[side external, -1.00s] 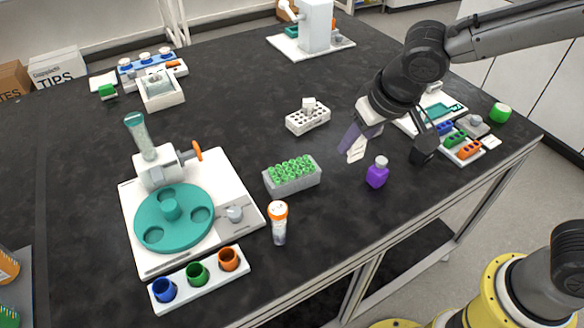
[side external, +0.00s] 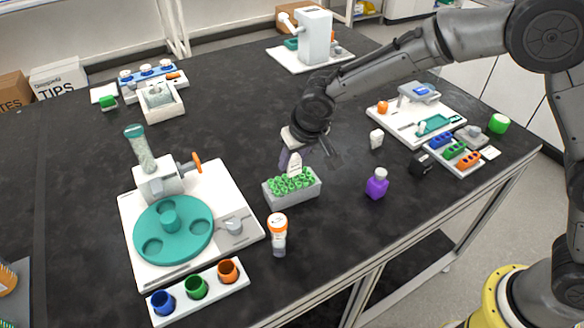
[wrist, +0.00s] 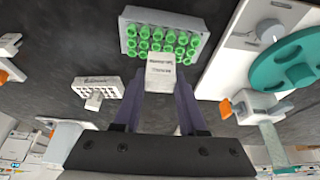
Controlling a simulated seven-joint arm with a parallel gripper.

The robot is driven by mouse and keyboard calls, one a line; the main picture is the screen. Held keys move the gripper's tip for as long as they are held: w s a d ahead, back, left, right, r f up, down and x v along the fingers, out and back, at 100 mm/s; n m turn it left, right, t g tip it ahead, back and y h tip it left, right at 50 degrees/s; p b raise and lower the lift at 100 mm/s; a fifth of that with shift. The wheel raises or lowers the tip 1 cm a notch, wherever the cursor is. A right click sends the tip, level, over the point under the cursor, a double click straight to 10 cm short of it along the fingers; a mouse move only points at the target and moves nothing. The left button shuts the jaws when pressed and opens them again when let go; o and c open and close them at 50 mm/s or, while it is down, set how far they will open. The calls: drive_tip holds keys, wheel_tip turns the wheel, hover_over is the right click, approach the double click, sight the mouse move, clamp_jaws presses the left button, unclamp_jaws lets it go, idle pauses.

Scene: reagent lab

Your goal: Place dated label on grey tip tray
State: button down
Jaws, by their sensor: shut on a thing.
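My gripper (side external: 291,158) is shut on a small white dated label (side external: 295,164), which hangs upright from the purple-grey fingers. In the wrist view the label (wrist: 160,72) shows printed dark text and sits between the fingertips. The grey tip tray (side external: 294,194) holds several green tips. The label is at the tray's back edge in the side view, and it overlaps the tray (wrist: 126,38) in the wrist view. I cannot tell whether the label touches the tips.
An orange-capped tube (side external: 279,238) stands in front of the tray. A purple bottle (side external: 377,184) is to its right. A white platform with a teal disc (side external: 173,228) is at left. A white rack with holes (wrist: 97,90) is beside my gripper, mostly hidden in the side view.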

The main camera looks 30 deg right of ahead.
sight(294, 166)
drive_tip(key=shift+w+f, duration=0.15)
drive_tip(key=shift+f, duration=1.55)
drive_tip(key=shift+f, duration=0.15)
drive_tip(key=shift+c, duration=2.3)
unclamp_jaws()
drive_tip(key=shift+a+r, duration=0.1)
drive_tip(key=shift+r, duration=0.35)
drive_tip(key=v, duration=1.1)
drive_tip(key=shift+s+r, duration=0.2)
drive_tip(key=shift+s, duration=0.1)
